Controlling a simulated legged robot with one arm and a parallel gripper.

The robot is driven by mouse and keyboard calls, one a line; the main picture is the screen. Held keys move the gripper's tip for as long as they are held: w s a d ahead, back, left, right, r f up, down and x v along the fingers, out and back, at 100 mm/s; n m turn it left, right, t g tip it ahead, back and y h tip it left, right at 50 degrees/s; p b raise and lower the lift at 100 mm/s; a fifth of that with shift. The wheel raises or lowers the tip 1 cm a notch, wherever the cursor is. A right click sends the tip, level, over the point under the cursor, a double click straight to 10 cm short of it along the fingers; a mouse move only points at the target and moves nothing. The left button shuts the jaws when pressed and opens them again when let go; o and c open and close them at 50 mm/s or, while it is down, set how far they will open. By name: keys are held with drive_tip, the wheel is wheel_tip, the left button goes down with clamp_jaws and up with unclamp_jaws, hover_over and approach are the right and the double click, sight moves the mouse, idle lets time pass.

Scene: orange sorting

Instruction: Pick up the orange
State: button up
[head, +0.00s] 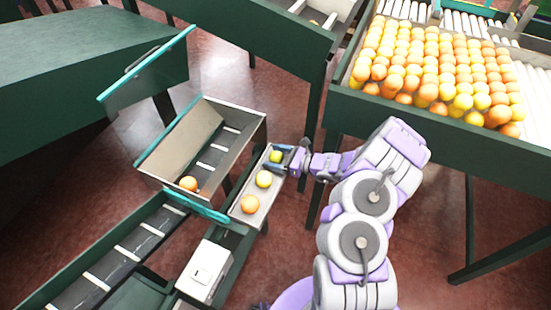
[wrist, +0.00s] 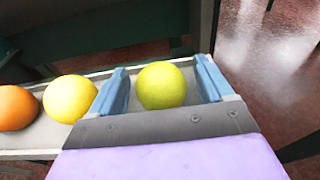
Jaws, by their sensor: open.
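An orange fruit (head: 250,204) lies at the near end of a narrow metal tray (head: 238,214) in the head view; it also shows at the far left of the wrist view (wrist: 16,107). A yellow fruit (head: 264,179) lies beside it in the row. A yellow-green fruit (head: 276,157) is at the tray's far end. My gripper (head: 279,160) is open at that end. In the wrist view, the yellow-green fruit (wrist: 162,86) sits between the two blue fingers (wrist: 160,85), with a gap visible to the right finger. The yellow fruit (wrist: 70,99) is just outside the left finger.
Another orange fruit (head: 189,184) lies in the metal bin (head: 254,125) left of the tray. A white box (head: 205,271) stands near the tray's near end. A large table (head: 345,100) at the right holds many orange and yellow fruits. Dark conveyors run at the left.

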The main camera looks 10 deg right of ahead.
drive_tip(key=shift+d, duration=0.1)
drive_tip(key=shift+c, duration=0.3)
drive_tip(key=shift+d, duration=0.1)
drive_tip(key=c, duration=1)
